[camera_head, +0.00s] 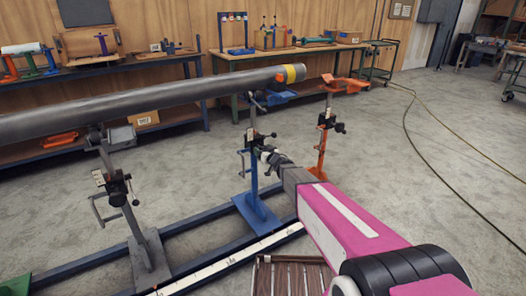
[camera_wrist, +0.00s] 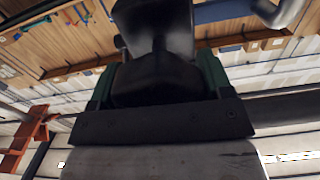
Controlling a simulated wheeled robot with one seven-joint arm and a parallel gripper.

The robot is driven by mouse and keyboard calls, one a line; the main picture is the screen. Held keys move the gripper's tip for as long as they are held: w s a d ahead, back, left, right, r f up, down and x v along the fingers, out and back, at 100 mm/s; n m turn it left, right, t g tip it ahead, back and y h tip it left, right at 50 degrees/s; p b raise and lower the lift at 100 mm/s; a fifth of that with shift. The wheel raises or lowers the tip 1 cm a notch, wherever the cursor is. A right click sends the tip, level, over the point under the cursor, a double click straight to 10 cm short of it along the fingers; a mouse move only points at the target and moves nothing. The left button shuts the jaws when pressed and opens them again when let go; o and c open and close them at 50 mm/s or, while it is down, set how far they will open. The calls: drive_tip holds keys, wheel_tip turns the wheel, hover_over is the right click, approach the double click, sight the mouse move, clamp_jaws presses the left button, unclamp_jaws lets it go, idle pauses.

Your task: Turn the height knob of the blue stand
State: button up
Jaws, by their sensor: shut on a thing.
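The blue stand (camera_head: 254,172) stands upright on the rail frame under the pipe's right end, with a dark clamp block partway up its post. My gripper (camera_head: 264,153) reaches this block from the lower right. The height knob is too small and too covered by my gripper to make out in the head view. In the wrist view a large black part (camera_wrist: 155,45) fills the middle, with green pieces at both sides. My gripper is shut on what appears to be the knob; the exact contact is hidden.
The grey pipe (camera_head: 150,98), with a yellow and orange band at its end, runs above the stands. A grey stand (camera_head: 148,255) is to the left, an orange stand (camera_head: 322,145) just right. Benches line the wall.

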drive_tip(key=shift+s+a+f+n, duration=0.1)
drive_tip(key=shift+f+n, duration=0.05)
drive_tip(key=shift+n, duration=5.1)
drive_tip(key=shift+s+a+f+n, duration=0.1)
drive_tip(key=shift+n, duration=5.15)
drive_tip(key=o, duration=0.9)
drive_tip(key=shift+d, duration=0.1)
drive_tip(key=v, duration=1)
drive_tip(key=shift+s+d, duration=0.25)
